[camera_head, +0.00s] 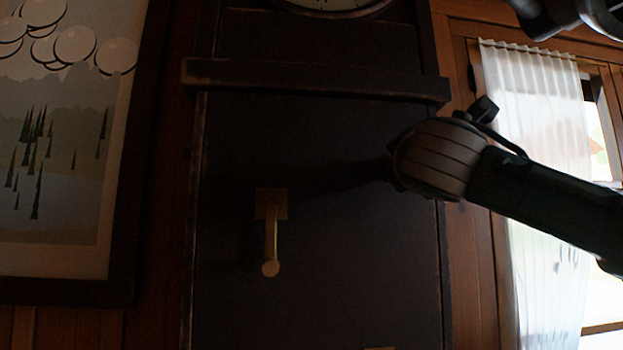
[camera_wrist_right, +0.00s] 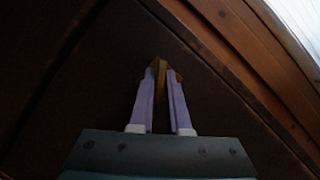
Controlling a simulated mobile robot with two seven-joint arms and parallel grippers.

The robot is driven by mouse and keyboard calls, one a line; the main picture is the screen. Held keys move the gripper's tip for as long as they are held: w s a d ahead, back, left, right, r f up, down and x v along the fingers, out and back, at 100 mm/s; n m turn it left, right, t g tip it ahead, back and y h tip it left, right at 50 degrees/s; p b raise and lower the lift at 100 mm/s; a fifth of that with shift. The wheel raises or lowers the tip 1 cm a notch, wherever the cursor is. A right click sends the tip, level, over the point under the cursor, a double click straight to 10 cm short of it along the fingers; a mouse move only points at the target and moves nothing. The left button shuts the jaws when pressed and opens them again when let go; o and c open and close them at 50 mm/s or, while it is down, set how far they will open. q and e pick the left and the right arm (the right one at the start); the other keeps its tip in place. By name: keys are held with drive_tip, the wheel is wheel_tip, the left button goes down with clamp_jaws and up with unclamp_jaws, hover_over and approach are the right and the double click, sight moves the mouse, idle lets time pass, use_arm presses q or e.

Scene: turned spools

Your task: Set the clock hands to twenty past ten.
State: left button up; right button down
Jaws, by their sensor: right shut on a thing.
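The clock is a tall dark wooden case (camera_head: 320,260). Only the bottom rim of its pale dial (camera_head: 335,4) shows at the top of the head view, and its hands are out of view. A brass handle with a round knob (camera_head: 270,245) hangs straight down from a square plate on the case front. My right gripper (camera_wrist_right: 161,72) is shut on a brass piece (camera_wrist_right: 160,85) close to the dark case front. My left gripper is out of view.
A dark ledge (camera_head: 315,80) crosses the case under the dial. A framed landscape picture (camera_head: 60,170) hangs on the left. A window with a white curtain (camera_head: 535,110) is on the right. The case front left of my right wrist is free apart from the brass handle.

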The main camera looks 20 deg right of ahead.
drive_tip(key=n+t+y, duration=0.1)
drive_tip(key=n, duration=0.2)
drive_tip(key=n+t, duration=0.1)
drive_tip(key=n, duration=0.2)
drive_tip(key=shift+f+n+y+b, duration=0.1)
drive_tip(key=shift+n+y+b, duration=0.2)
drive_tip(key=shift+y+b, duration=0.1)
drive_tip(key=shift+n+t, duration=0.3)
drive_tip(key=c, duration=0.9)
unclamp_jaws()
drive_tip(key=shift+c, duration=0.2)
